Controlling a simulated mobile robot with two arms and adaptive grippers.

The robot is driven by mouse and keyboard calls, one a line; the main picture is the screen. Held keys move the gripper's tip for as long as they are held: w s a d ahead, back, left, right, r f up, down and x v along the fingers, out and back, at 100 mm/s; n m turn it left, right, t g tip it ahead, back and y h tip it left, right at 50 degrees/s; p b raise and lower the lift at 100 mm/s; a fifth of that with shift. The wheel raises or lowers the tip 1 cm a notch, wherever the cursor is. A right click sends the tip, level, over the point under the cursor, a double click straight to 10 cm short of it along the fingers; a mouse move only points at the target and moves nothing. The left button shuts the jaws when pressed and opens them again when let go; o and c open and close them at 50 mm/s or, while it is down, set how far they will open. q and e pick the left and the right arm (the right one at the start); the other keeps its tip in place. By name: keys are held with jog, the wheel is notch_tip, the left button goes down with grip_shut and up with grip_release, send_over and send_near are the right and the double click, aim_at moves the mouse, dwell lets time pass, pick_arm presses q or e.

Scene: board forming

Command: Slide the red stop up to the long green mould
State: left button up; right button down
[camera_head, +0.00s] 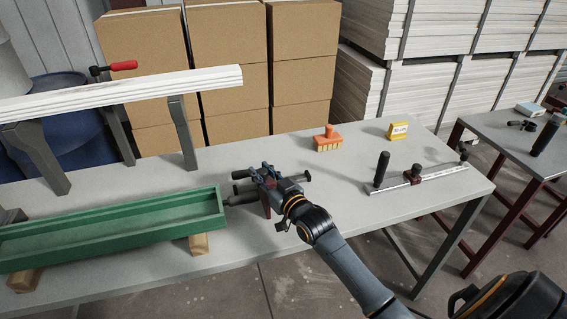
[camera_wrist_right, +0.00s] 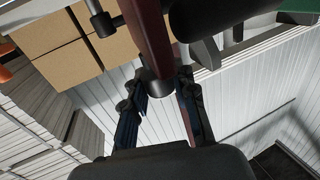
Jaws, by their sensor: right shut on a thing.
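The long green mould (camera_head: 213,222) is an open trough lying on wooden blocks at the left of the table. The red stop (camera_head: 266,207) is a dark red piece just off the mould's right end, with dark grey cylinders beside it. My right gripper (camera_head: 270,179) is shut on the stop and covers much of it. In the right wrist view the stop (camera_wrist_right: 150,40) reaches down to between the fingers (camera_wrist_right: 160,95). A bit of green shows at that view's top right corner. My left gripper is not in view.
An orange brush (camera_head: 327,141) and a yellow box (camera_head: 398,131) stand at the back of the grey table (camera_head: 330,195). A clamp (camera_head: 420,179) lies to the right. White boards (camera_head: 120,91) rest on trestles behind the mould. The table between gripper and clamp is clear.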

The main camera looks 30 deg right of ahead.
jog(key=shift+w+a, duration=0.15)
jog(key=shift+a, duration=0.55)
jog(key=c, duration=1)
grip_release()
jog(key=shift+c, duration=0.2)
jog(key=s, duration=1.2)
jog(key=shift+d, duration=0.45)
